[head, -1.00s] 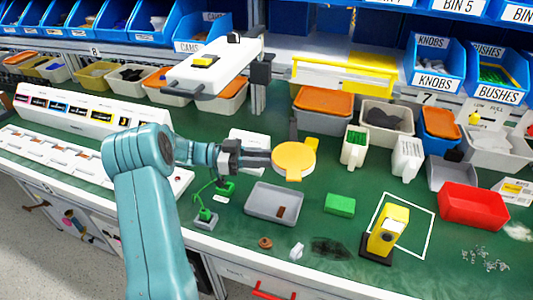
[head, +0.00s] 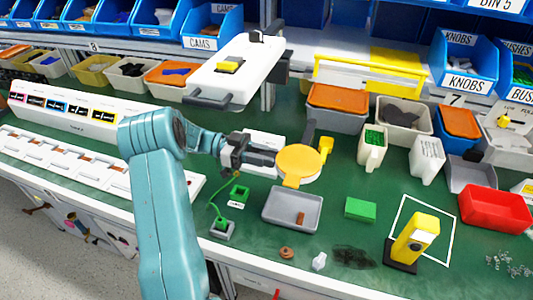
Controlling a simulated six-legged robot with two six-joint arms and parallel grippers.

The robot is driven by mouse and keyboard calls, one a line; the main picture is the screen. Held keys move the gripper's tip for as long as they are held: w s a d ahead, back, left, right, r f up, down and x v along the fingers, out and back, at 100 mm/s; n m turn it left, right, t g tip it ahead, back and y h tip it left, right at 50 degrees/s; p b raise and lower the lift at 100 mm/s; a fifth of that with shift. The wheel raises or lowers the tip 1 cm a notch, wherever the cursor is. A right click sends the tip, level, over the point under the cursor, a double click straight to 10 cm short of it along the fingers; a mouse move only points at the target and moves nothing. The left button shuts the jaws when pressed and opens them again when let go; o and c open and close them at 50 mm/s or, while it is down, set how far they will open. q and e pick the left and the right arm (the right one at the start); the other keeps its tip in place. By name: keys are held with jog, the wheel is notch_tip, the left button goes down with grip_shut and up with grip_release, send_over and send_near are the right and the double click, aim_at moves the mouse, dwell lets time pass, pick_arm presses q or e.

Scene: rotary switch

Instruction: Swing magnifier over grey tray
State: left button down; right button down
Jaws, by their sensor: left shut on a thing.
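The magnifier (head: 300,160) shows as a round yellow head with a small tab at its front. A dark grey arm piece shows behind it. My left gripper (head: 268,159) comes from the left and is shut on the head's left edge. The grey tray (head: 275,221) lies on the green bench in front, with a small brown piece in it. In the picture the head stands just beyond the tray's back right part, and its tab overlaps the tray's back edge. The lens and the exact grip are hidden. My right gripper is not in view.
A small yellow thing (head: 326,146) stands behind the head. A green switch box (head: 238,196) with a cable sits left of the tray. A white panel (head: 240,68) overhangs behind.

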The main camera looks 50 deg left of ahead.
pick_arm(q)
jog(key=shift+w+r, duration=0.1)
jog(key=shift+r, duration=0.3)
jog(key=shift+a, duration=0.1)
